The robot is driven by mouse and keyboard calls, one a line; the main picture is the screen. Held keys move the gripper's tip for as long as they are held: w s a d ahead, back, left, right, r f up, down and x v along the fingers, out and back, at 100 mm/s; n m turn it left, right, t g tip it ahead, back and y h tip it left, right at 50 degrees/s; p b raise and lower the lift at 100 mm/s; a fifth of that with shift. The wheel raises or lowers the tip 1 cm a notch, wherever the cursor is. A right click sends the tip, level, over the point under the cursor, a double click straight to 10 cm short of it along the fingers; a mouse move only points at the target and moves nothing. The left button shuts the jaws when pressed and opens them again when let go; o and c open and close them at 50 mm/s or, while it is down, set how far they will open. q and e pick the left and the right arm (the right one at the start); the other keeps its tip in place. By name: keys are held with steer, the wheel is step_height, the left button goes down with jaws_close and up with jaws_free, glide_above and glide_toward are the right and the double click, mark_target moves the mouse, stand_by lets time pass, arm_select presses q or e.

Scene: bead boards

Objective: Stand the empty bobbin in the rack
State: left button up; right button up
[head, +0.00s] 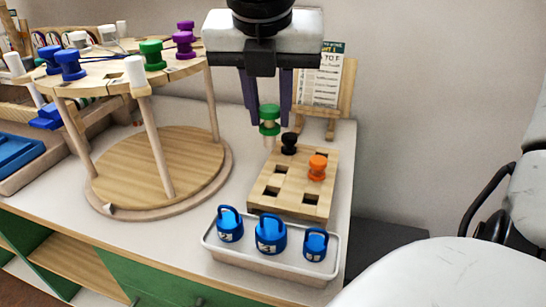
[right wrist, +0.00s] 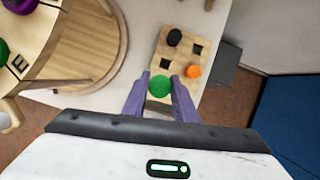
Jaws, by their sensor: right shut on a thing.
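My right gripper (head: 268,118) hangs with its purple fingers pointing down, shut on a green bobbin (head: 269,112) with a pale lower stem. The bobbin is upright, over the back left part of the wooden rack (head: 297,198). The rack has square holes; a black bobbin (head: 289,143) and an orange bobbin (head: 317,167) stand in it, and other holes are empty. In the right wrist view the green bobbin (right wrist: 160,86) shows from above between the fingertips. I cannot tell whether its stem touches the rack. My left gripper is out of view.
A white tray (head: 268,262) with blue ring-topped weights stands in front of the rack. A round two-level wooden stand (head: 160,170) with blue, green, purple and white pieces is on the left. A card on a wooden easel (head: 347,90) stands behind.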

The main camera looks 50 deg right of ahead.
mark_target(269, 131)
steer(key=shift+s+a+f+b, duration=0.15)
steer(key=shift+f+b, duration=0.25)
steer(key=shift+f, duration=1.6)
steer(key=shift+s+a+f+b, duration=0.15)
steer(key=shift+f+b, duration=0.25)
steer(key=shift+f, duration=1.65)
steer(key=shift+s+f+b, duration=0.2)
steer(key=shift+f+b, duration=0.2)
steer(key=shift+f, duration=1.6)
steer(key=o, duration=1)
steer(key=shift+r, duration=0.1)
steer(key=shift+o, duration=0.2)
steer(key=shift+r, duration=0.1)
steer(key=shift+r+p, duration=0.25)
steer(key=shift+p, duration=0.3)
steer(key=p+v, duration=0.1)
steer(key=v, duration=1)
steer(key=shift+s+a+r, duration=0.15)
steer(key=shift+a+r, duration=0.05)
steer(key=shift+r, duration=0.1)
